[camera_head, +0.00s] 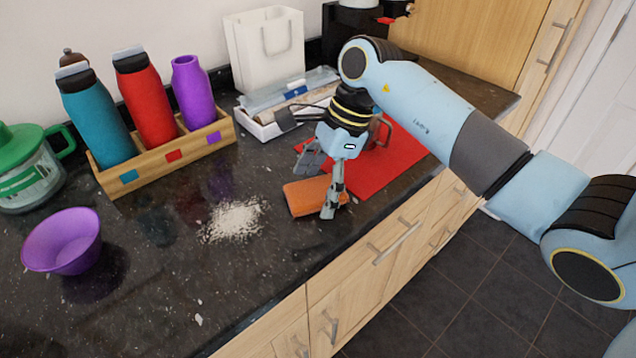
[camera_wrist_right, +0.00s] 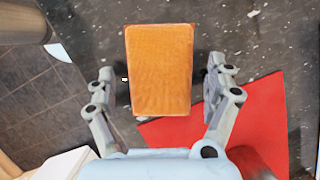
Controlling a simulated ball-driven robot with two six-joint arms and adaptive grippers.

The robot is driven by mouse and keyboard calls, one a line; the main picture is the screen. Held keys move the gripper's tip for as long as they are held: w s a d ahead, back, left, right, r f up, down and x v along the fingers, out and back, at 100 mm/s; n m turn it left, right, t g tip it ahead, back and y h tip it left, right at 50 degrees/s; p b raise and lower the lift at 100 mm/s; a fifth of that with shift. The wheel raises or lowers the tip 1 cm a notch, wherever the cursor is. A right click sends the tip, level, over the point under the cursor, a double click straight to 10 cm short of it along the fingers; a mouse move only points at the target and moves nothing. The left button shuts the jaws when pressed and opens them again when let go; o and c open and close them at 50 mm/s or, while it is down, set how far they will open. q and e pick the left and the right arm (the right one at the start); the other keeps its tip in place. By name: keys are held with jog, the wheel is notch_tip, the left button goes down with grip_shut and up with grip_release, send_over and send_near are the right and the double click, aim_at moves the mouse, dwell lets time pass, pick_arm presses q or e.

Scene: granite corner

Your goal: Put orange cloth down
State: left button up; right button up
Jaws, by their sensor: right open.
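The orange cloth (camera_head: 305,196) is a folded block on the dark granite counter, by the left edge of a red mat. In the right wrist view the cloth (camera_wrist_right: 160,70) appears as an orange rectangle between the two fingers, with gaps on both sides. My right gripper (camera_head: 322,190) is open around the cloth, its fingers pointing down; in the head view one finger covers part of the cloth's right end. My left gripper is not in view.
White crumbs (camera_head: 236,220) lie left of the cloth. A purple bowl (camera_head: 63,241), a green-lidded jug (camera_head: 28,170) and a wooden rack (camera_head: 165,162) of bottles stand left. The red mat (camera_head: 398,150) holds a red mug (camera_head: 381,132). A white tray (camera_head: 262,128) lies behind.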

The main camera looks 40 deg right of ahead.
jog(key=shift+r, duration=0.15)
jog(key=shift+r+p, duration=0.45)
jog(key=shift+p, duration=0.2)
jog(key=b+v, duration=0.2)
jog(key=v, duration=0.9)
jog(key=shift+d+r, duration=0.2)
jog(key=shift+r, duration=0.1)
